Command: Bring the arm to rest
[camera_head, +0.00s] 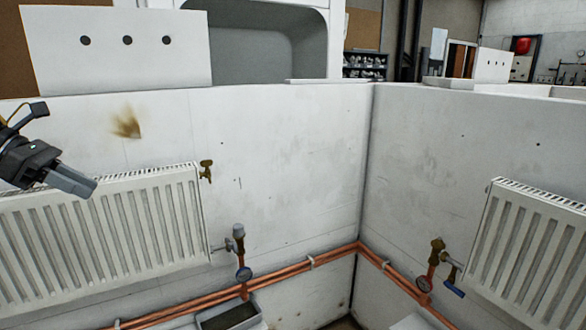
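My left gripper (76,183) comes in from the left edge, in front of the white wall and over the top of the left radiator (105,230). Its grey fingers point down and to the right and overlap in this view, so I cannot tell whether they are open or shut. I see no object at its fingertips. My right gripper is not in view.
A brass valve (206,170) is right of the left radiator. A second radiator (535,250) with a valve (437,252) is on the right.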

